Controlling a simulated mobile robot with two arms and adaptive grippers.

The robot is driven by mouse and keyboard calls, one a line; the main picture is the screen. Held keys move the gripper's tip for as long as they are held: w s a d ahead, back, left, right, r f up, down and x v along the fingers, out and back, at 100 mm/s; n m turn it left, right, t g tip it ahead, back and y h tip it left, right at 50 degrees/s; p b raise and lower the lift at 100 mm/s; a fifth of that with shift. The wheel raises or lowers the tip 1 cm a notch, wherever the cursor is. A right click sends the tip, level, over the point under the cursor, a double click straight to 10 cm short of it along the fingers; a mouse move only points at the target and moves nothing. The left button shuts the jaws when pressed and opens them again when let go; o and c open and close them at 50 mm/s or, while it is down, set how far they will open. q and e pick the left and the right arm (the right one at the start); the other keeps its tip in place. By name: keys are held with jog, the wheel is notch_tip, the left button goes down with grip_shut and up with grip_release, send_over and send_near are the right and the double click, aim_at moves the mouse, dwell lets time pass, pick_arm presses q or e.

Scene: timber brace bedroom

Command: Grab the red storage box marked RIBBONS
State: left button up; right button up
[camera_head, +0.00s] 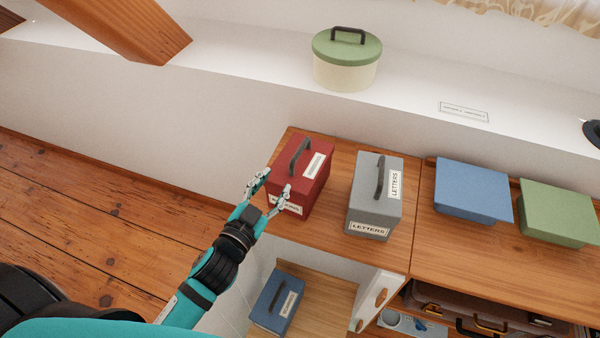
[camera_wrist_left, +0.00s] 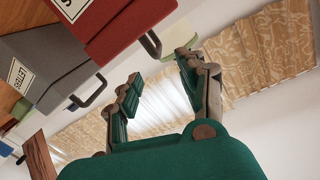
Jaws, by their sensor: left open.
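The red storage box (camera_head: 310,194) stands on the left end of the wooden shelf top, with a dark handle on its lid. It has a white label on the lid and another on its front; the front one is partly hidden by my fingers and I cannot read it fully. My left gripper (camera_head: 272,188) is open in front of the box's near left side, its fingers apart and empty; whether they touch it is unclear. In the left wrist view the red box (camera_wrist_left: 125,22) is at the upper left, beyond the open fingers (camera_wrist_left: 158,80). My right gripper is not in view.
A grey box marked LETTERS (camera_head: 368,205) stands just right of the red one. Blue (camera_head: 473,190) and green (camera_head: 560,212) boxes are farther right. Another blue box (camera_head: 276,303) sits on a lower shelf. A round green-lidded tin (camera_head: 345,75) stands on the white ledge behind.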

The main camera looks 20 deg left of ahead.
pick_arm(q)
jog(key=p, duration=0.1)
send_near(301, 147)
jog(key=w, duration=0.1)
jog(key=w+f, duration=0.1)
jog(key=w, duration=0.1)
jog(key=shift+w, duration=0.2)
jog(key=shift+w+d+f, duration=0.1)
jog(key=shift+w, duration=0.5)
jog(key=w, duration=0.2)
jog(key=w+d+p, duration=0.1)
jog(key=w, duration=0.1)
jog(key=shift+w+p, duration=0.3)
jog(key=shift+w, duration=0.1)
jog(key=shift+w+f, duration=0.15)
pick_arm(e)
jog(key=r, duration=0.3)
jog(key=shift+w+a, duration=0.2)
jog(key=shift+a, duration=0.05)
pick_arm(q)
jog(key=shift+c, duration=0.9)
grip_shut()
